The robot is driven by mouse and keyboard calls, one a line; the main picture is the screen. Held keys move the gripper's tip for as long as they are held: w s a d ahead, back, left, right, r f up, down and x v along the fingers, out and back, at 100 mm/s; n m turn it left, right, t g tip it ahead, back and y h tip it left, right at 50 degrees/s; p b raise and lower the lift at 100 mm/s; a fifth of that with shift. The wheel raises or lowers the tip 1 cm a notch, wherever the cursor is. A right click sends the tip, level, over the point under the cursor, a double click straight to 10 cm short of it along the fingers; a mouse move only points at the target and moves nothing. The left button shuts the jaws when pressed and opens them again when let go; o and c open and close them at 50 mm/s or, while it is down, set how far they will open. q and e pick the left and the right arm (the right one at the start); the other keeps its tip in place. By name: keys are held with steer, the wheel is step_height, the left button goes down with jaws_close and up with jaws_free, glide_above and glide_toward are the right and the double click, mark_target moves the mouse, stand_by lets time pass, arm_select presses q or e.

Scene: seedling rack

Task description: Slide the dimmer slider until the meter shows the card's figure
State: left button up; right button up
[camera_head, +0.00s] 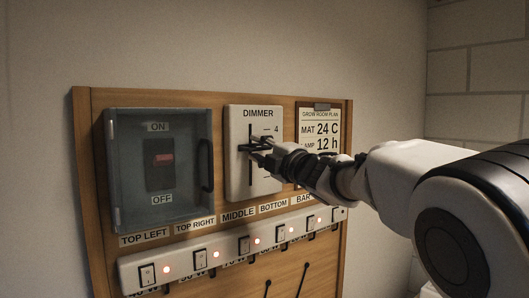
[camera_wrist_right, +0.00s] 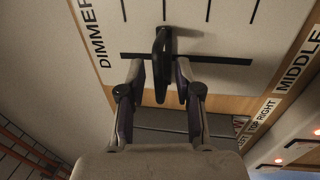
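The white dimmer panel (camera_head: 236,121) is on the wooden board, with a vertical slot and a "4" mark near its top. My right gripper (camera_head: 261,150) is in front of it at mid-height. In the right wrist view the dark slider knob (camera_wrist_right: 161,55) stands between the two fingertips of my right gripper (camera_wrist_right: 160,78). A gap shows on each side, so the fingers look open around it. The card (camera_head: 320,117) reads "GROW ROOM PLAN", "MAT 24 C" and a lamp line "12 h"; its lower part is hidden by my arm. I cannot make out a meter. My left gripper is not in view.
A clear-covered switch box (camera_head: 187,190) marked ON and OFF is left of the dimmer. Below runs a white strip (camera_head: 228,258) of several switches with red lights, under name labels. The wooden board (camera_head: 95,200) hangs on a plain wall. Free air lies before the board's left side.

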steer(key=v, duration=1.1)
steer(key=shift+s+d+f, duration=0.15)
steer(key=shift+s+d, duration=0.05)
steer(key=shift+s, duration=0.1)
